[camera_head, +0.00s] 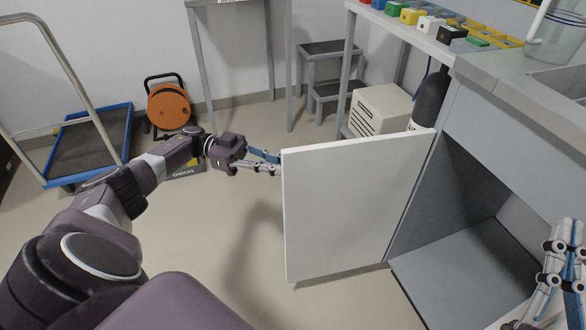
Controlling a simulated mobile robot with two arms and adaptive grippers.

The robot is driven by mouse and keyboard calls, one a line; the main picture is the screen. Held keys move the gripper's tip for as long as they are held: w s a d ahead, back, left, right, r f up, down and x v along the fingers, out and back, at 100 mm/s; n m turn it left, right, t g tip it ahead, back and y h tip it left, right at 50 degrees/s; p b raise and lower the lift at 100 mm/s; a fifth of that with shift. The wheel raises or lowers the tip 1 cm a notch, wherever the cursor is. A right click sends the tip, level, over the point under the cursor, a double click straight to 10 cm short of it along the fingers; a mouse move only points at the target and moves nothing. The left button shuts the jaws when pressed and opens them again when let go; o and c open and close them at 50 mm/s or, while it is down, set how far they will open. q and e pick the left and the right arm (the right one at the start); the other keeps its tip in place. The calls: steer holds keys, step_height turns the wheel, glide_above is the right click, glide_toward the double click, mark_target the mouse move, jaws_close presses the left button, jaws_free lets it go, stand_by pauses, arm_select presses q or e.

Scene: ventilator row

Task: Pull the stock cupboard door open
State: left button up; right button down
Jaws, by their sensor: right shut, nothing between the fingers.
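The stock cupboard door (350,205) is a white panel standing wide open, swung out to the left of the grey cupboard (510,110). The cupboard's inside (455,270) shows, with a bare grey floor. My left gripper (278,164) is at the door's free left edge, near its upper corner. Its fingers point right at the edge. I cannot tell whether the tips touch the door or pass behind it. My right gripper (571,226) is at the lower right, in front of the cupboard opening, fingers pointing up, shut and empty. No handle shows on the visible door face.
A blue-edged trolley (128,145) and an orange cable reel (169,106) stand at the left. A step stool (333,48), a cream box (381,108) and a dark cylinder (431,98) are behind the door. The floor left of the door is clear.

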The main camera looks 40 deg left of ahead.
arm_select(q)
steer(key=shift+v, duration=1.6)
